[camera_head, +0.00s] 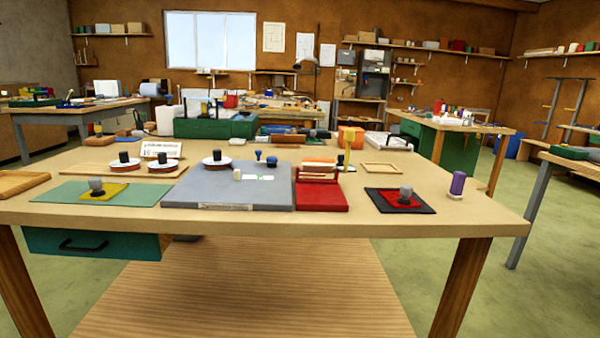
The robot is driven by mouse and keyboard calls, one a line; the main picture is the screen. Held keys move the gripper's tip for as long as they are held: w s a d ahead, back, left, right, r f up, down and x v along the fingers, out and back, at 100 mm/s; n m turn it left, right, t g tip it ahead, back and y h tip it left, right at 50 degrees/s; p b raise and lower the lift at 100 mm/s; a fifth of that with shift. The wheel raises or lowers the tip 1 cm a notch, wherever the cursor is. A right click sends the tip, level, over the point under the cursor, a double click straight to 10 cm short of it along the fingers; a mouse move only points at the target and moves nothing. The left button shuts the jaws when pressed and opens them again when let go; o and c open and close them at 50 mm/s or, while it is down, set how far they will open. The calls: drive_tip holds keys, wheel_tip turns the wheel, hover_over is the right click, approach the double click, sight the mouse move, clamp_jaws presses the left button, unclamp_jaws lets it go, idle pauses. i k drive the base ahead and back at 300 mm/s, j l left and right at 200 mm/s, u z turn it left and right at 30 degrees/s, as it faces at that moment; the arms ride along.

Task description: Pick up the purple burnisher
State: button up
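The purple burnisher (457,183) stands upright near the right front corner of the wooden workbench (330,220). It has a purple upper part and a pale lower end on the bench top. It stands apart from the dark mat to its left, with bare wood around it. My gripper is not in view, so I cannot see whether it is open or shut.
A red block (320,196) and grey slab (225,187) lie further left. A small wooden frame (383,170) lies behind. Floor (560,290) is clear at right.

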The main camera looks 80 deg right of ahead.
sight(455, 192)
drive_tip(key=z, duration=3.2)
